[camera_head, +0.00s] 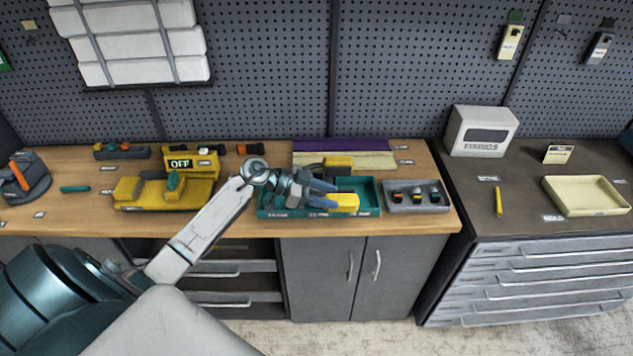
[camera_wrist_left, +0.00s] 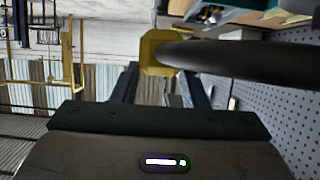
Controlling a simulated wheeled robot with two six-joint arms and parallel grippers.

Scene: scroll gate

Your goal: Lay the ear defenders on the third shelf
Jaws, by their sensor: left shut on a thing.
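My left gripper (camera_head: 330,196) reaches in over the teal tray (camera_head: 375,196) on the wooden bench. It is shut on a yellow object (camera_head: 345,203) at its fingertips. In the left wrist view this yellow object (camera_wrist_left: 158,50) sits between the fingers, with a thick dark bar running from it to the right. I cannot tell whether it is the ear defenders; much of it is hidden. I cannot make out a marked third shelf. Dark open shelves or drawers (camera_head: 235,267) show below the bench, partly behind my arm. My right gripper is not in view.
A yellow device (camera_head: 150,193) with an OFF sign stands left on the bench. A grey tray (camera_head: 418,208) with several small parts lies right of the teal tray. A white box (camera_head: 482,131) and a cream tray (camera_head: 586,209) stand on the right cabinet.

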